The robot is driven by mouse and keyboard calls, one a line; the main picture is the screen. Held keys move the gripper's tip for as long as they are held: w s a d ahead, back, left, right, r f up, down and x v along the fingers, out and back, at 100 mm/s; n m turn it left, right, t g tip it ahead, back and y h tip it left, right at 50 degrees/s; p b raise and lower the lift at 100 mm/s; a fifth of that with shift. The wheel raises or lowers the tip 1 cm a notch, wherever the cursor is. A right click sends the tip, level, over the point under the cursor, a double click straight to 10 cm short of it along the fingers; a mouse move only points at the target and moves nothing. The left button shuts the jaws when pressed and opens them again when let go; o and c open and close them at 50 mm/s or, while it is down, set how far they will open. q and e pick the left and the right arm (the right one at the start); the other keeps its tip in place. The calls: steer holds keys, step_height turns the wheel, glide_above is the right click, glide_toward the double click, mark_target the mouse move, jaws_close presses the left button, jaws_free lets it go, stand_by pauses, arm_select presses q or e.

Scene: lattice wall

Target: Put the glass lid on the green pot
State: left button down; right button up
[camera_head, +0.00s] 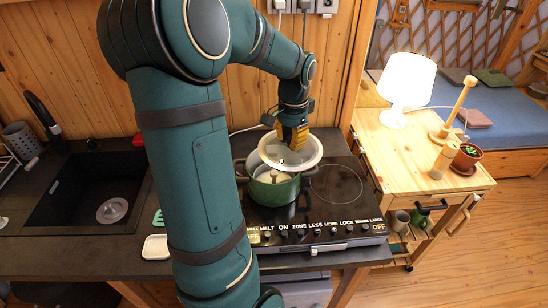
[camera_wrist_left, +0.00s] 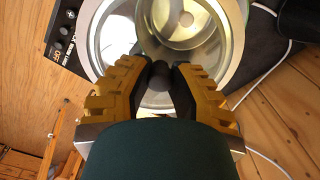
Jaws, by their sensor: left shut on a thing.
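The green pot (camera_head: 272,189) stands on the left part of the cooktop in the head view, open at its front left. The glass lid (camera_head: 309,154), a clear disc with a pale rim, is above the pot, offset toward the back right and overlapping its opening. My left gripper (camera_head: 290,139) is shut on the lid's knob from above. In the left wrist view the yellow-padded fingers (camera_wrist_left: 159,80) close around the dark knob (camera_wrist_left: 159,72), with the glass lid (camera_wrist_left: 205,62) beyond them. The exact gap between lid and pot cannot be told. My right gripper is not in view.
The black cooktop (camera_head: 338,184) has a clear zone right of the pot. A wooden wall with sockets rises behind. A sink (camera_head: 85,190) is at left, with a white dish (camera_head: 156,247) nearby. A wooden side table (camera_head: 395,150) with a lamp (camera_head: 406,82) stands right.

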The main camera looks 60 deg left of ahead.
mark_target(274, 141)
arm_select(q)
steer(key=a+r, duration=0.1)
steer(key=s+a+r+n, duration=0.2)
steer(key=a, duration=0.1)
steer(key=shift+s, duration=0.15)
steer(key=shift+s+a+f, duration=0.1)
steer(key=shift+a+f, duration=0.05)
steer(key=shift+f, duration=0.25)
step_height(274, 141, down, 4)
steer(key=shift+f, duration=0.75)
step_height(274, 141, down, 3)
steer(key=shift+r, duration=0.1)
steer(key=shift+f, duration=0.35)
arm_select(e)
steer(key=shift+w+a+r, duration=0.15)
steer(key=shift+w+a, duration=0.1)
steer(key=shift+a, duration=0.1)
arm_select(q)
steer(key=shift+f, duration=0.1)
